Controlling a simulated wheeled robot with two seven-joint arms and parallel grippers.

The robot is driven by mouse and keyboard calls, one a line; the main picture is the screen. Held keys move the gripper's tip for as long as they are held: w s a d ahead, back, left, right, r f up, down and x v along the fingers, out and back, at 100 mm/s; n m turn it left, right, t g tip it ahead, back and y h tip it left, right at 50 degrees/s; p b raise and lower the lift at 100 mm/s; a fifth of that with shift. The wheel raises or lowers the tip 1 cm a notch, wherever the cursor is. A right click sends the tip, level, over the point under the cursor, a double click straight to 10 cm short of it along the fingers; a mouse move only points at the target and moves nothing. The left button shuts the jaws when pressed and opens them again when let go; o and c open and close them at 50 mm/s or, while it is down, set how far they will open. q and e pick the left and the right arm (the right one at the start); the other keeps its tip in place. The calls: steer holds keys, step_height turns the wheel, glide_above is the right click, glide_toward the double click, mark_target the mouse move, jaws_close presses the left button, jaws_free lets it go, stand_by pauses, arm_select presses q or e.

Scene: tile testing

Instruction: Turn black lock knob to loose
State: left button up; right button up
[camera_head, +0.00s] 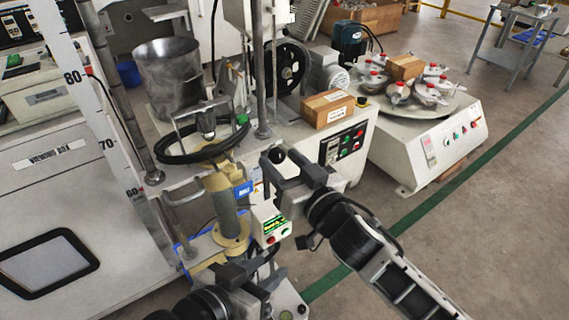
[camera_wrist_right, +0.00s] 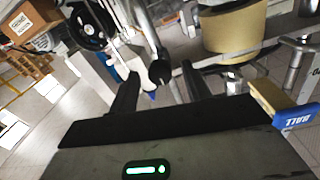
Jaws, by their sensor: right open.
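The black lock knob (camera_head: 276,155) is a small round ball at the front of the machine, just under the bench top's edge. In the right wrist view the knob (camera_wrist_right: 160,72) sits between the two dark fingers of my right gripper (camera_wrist_right: 158,88), with gaps on both sides. In the head view my right gripper (camera_head: 283,167) is at the knob, open, and partly hides what lies behind. My left gripper (camera_head: 240,270) is low, in front of the machine's lower column; whether its fingers are apart is unclear.
A tan cylinder assembly with a blue tag (camera_head: 243,189) stands left of the knob. A small control box (camera_head: 270,222) is just below. A metal bucket (camera_head: 170,75), black hose (camera_head: 205,150) and wooden block (camera_head: 327,108) are on the bench. Open floor lies to the right.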

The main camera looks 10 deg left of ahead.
steer(key=c, duration=1)
